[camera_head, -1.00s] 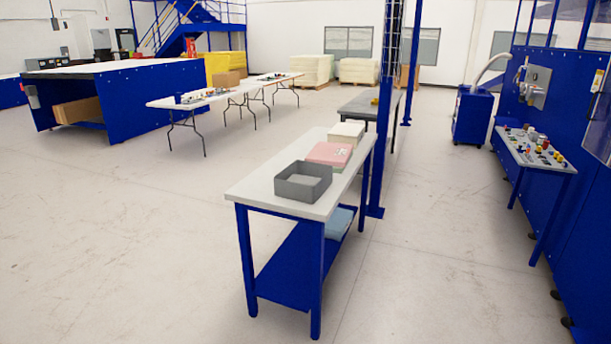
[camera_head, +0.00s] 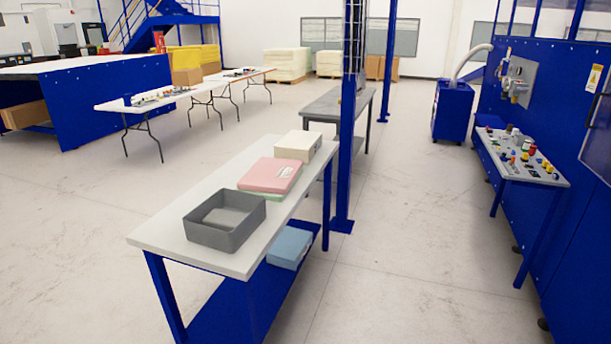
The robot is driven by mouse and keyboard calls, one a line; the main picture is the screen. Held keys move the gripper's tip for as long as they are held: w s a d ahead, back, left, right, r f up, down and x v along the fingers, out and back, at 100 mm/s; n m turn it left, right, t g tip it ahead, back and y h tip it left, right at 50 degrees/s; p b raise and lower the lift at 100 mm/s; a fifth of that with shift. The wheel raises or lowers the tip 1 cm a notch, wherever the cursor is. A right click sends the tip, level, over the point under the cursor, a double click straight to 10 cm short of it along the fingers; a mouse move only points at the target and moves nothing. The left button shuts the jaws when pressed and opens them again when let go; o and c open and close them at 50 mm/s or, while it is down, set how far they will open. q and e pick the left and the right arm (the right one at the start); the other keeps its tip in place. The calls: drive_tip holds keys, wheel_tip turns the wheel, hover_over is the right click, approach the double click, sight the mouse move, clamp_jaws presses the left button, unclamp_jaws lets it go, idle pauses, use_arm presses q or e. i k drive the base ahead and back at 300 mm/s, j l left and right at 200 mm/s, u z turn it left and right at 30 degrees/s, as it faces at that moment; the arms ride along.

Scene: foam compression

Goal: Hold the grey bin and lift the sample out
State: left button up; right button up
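The grey bin (camera_head: 224,235) stands on the near part of a white-topped table with blue legs. It is a low, open rectangular box. I cannot tell which block, if any, is the sample. Neither of my grippers shows in the head view.
The white-topped table (camera_head: 160,228) has a blue lower shelf holding a light blue block (camera_head: 290,247). A blue post (camera_head: 348,140) stands close at its right. A control panel desk (camera_head: 520,160) is at the right. The floor left of the table is clear.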

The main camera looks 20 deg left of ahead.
sight(224, 220)
drive_tip(key=i+u, duration=0.15)
drive_tip(key=i, duration=0.25)
drive_tip(key=i+l+u, duration=0.2)
drive_tip(key=i, duration=0.25)
drive_tip(key=i+l+u, duration=0.15)
drive_tip(key=i, duration=0.25)
